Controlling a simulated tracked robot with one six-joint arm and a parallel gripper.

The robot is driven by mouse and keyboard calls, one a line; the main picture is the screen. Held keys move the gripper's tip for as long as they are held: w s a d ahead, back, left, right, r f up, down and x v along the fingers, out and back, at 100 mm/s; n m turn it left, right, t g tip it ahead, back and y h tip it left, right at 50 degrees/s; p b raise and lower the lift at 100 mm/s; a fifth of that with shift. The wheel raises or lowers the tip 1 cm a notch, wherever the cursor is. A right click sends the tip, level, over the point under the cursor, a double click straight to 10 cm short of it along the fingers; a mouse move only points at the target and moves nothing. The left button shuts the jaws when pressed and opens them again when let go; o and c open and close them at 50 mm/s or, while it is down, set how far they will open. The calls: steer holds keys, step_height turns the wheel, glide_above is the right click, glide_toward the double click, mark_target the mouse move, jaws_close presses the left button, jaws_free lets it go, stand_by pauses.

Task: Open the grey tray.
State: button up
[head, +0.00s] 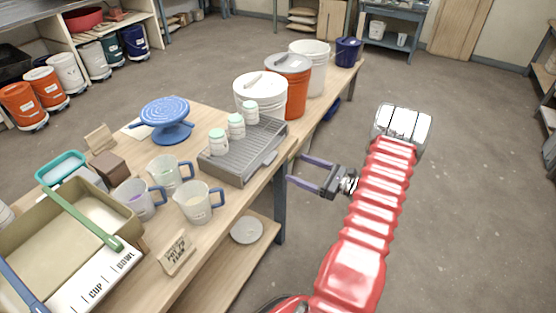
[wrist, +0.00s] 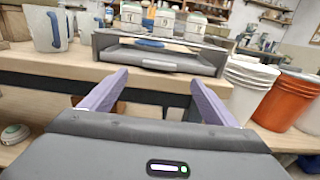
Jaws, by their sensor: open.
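The grey tray (head: 236,160) lies on the wooden table near its right edge in the head view, with a ribbed top and a handle on its right-hand front. Several white jars with pale green lids (head: 236,125) stand on it. My gripper (head: 290,171) is open and empty, just off the table's right edge. Its purple fingers also show in the wrist view (wrist: 160,82), pointing at the tray's front, apart from it.
A white bucket (head: 260,98) and an orange bucket (head: 291,85) stand behind the tray. A blue turntable (head: 166,112) is to its left; measuring jugs (head: 199,205) and a sign (head: 177,252) stand nearer. The floor right of the table is clear.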

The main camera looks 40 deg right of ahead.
mark_target(273, 158)
steer(key=x, duration=1)
steer(key=shift+f, duration=0.1)
steer(key=shift+c, duration=0.4)
steer(key=c, duration=1.4)
steer(key=shift+c, duration=0.2)
steer(key=shift+s, duration=0.1)
